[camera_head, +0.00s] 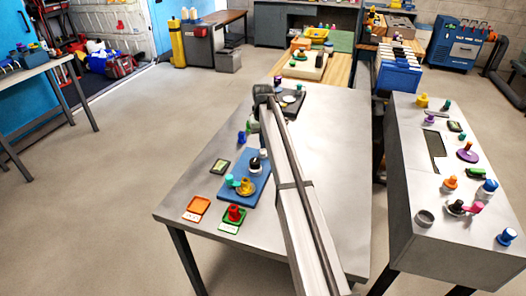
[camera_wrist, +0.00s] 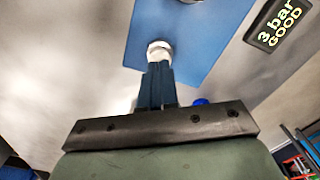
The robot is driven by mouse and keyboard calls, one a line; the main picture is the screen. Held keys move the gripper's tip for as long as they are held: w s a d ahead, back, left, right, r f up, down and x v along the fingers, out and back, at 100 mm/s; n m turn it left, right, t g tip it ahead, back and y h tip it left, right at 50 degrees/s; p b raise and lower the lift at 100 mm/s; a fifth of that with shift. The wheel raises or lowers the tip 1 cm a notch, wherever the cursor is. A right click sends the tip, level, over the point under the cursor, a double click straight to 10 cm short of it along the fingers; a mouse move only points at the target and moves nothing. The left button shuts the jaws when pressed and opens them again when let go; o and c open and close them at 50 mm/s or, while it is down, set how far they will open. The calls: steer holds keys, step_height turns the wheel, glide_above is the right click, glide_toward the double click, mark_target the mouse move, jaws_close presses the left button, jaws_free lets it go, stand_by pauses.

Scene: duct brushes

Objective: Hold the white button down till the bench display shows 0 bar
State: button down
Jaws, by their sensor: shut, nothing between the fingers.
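The white button (camera_wrist: 159,47) is on a blue plate (camera_wrist: 190,40) on the bench; in the head view the plate (camera_head: 236,196) lies left of my arm, and the button (camera_head: 264,153) is small near its far end. My gripper (camera_wrist: 157,66) is shut and empty, with its dark blue fingertips at the button, overlapping its near edge in the wrist view. They look to be touching it; I cannot tell how far it is pressed. The bench display (camera_wrist: 278,25) reads "3 bar GOOD"; in the head view the display (camera_head: 220,166) is too small to read.
A black knob (camera_head: 255,165), a teal knob and a yellow knob (camera_head: 245,187) stand on the plate. A blue knob (camera_wrist: 200,101) is close beside my fingers. A second grey bench (camera_head: 410,200) stands at the right.

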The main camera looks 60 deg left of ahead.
mark_target(264, 151)
steer(key=shift+f, duration=1.2)
stand_by(2.5)
steer(key=shift+r, duration=3.55)
steer(key=shift+w, duration=0.1)
